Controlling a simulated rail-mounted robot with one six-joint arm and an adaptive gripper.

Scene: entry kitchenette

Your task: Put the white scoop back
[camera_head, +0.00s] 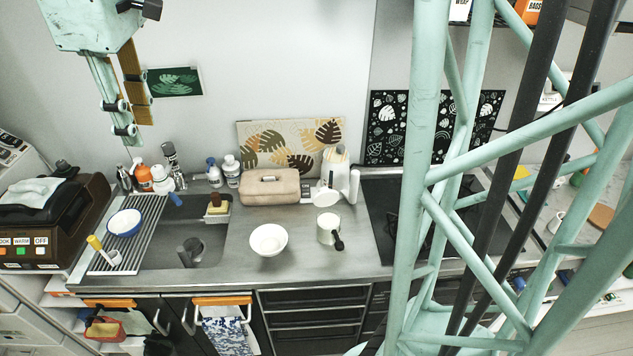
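I cannot tell for sure which white thing is the scoop. A white cup-like vessel (327,226) with a black handle pointing down and right stands on the counter (300,262), right of a white bowl (268,240). A white jug-like thing (332,168) stands behind it by the wall, with a rounded white piece (325,194) at its foot. My gripper (134,128) hangs at the upper left in front of the wall, pointing down, well away from these. I see nothing held in it. Its finger gap is unclear from this angle.
A beige box (273,190) stands by the wall. The sink (208,250) and a drying rack (120,250) with a blue-rimmed bowl (124,222) are on the left. Bottles (222,172) stand behind the sink. A dark hob (385,205) is partly hidden by my mint framework. The counter around the bowl is clear.

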